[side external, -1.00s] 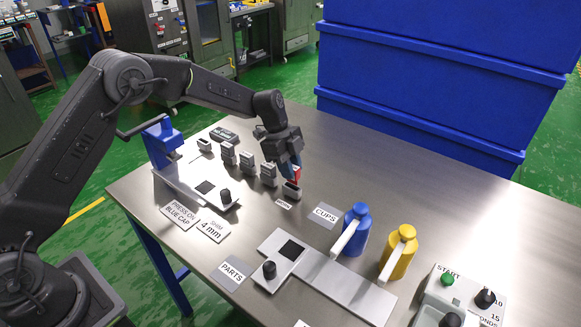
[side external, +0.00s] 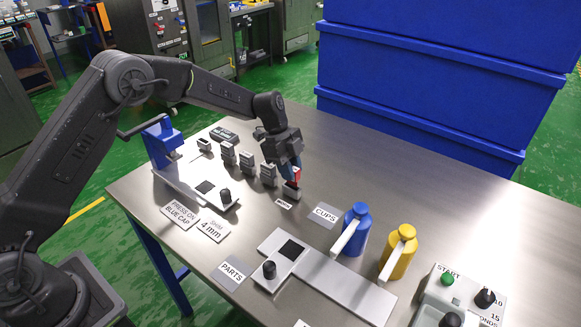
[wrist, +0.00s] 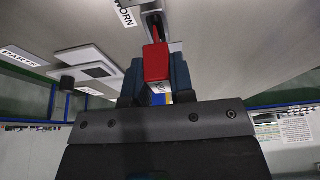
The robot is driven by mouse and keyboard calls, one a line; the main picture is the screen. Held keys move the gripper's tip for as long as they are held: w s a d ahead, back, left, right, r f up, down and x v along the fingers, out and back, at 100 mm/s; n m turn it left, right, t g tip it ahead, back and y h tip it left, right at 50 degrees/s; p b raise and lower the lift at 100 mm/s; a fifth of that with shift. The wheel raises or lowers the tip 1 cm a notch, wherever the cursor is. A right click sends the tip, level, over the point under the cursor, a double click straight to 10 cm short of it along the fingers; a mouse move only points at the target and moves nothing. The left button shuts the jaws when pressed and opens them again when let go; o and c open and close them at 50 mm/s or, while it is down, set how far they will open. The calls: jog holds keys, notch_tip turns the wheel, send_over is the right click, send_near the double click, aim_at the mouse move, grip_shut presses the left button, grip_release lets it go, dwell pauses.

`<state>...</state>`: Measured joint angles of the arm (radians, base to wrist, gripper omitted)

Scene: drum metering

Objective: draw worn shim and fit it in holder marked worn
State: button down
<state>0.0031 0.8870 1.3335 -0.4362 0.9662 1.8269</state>
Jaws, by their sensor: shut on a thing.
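My gripper (side external: 289,172) is shut on a red shim (wrist: 156,62), whose red end shows between the dark blue fingers in the wrist view. In the side view a bit of the red shim (side external: 297,174) also shows. The shim's far end reaches the slot of a small grey holder (wrist: 152,24). The holder (side external: 291,192) stands beside a white label (wrist: 125,14) that reads WORN in the wrist view. How deep the shim sits in the slot is hard to tell.
A row of similar grey holders (side external: 246,163) stands to the left. A blue press (side external: 162,140) is at the table's left end. A blue bottle (side external: 353,230) and a yellow bottle (side external: 398,254) stand to the right. The table behind my gripper is clear.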

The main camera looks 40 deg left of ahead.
jog(key=shift+f, duration=1.4)
jog(key=c, duration=0.9)
grip_release()
jog(key=shift+r, duration=0.1)
jog(key=v, duration=1.3)
jog(key=shift+a+r, duration=0.25)
jog(key=shift+r, duration=0.05)
